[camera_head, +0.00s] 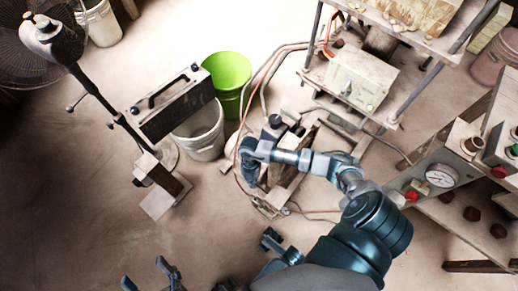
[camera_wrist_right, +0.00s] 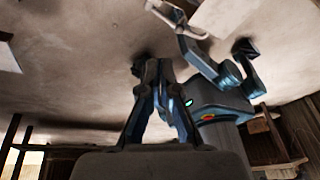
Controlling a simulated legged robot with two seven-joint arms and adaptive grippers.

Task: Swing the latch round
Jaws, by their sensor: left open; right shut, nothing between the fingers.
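In the head view my right arm reaches from the lower right to a low floor machine (camera_head: 285,185) at the middle. Its gripper (camera_head: 248,178) is at the left side of that machine. In the right wrist view its fingers (camera_wrist_right: 150,68) are shut with nothing between them. My left gripper (camera_head: 147,273) is open and empty at the bottom edge, well apart from the machine. I cannot make out the latch clearly; the arm covers part of the machine. I cannot tell whether the right gripper touches it.
A stand with a long lever and a black box (camera_head: 178,104) is at the left. A green bucket (camera_head: 228,72) and a white bucket (camera_head: 200,135) stand beside it. A gauge box (camera_head: 440,178) and bench are at the right. Hoses cross the floor. The lower left floor is clear.

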